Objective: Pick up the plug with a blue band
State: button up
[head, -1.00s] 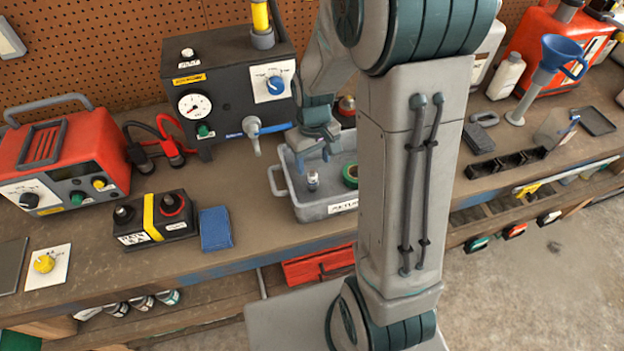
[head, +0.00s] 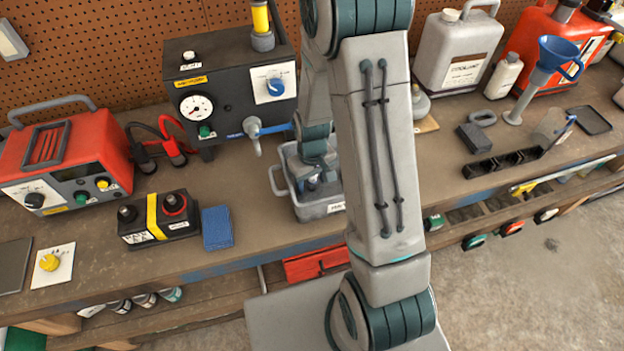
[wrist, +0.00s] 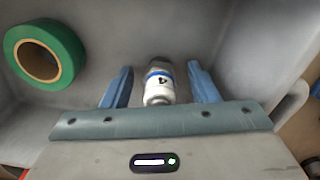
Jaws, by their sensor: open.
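The plug with a blue band (wrist: 159,84) is a small white and metallic cylinder in the wrist view. My gripper (wrist: 160,82) is open, with one blue finger on each side of the plug and a gap visible on both sides. In the head view my gripper (head: 313,184) is down inside the bin, and my arm hides much of the bin. The plug is mostly hidden there.
A green tape roll (wrist: 72,54) lies in the bin, left of the plug in the wrist view. A black gauge box (head: 225,95) stands behind the bin. A battery (head: 158,220) and a blue sponge (head: 217,228) lie to its left on the workbench.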

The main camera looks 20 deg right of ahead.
jog(key=c, duration=1)
jog(key=shift+c, duration=0.2)
jog(key=shift+r, duration=0.1)
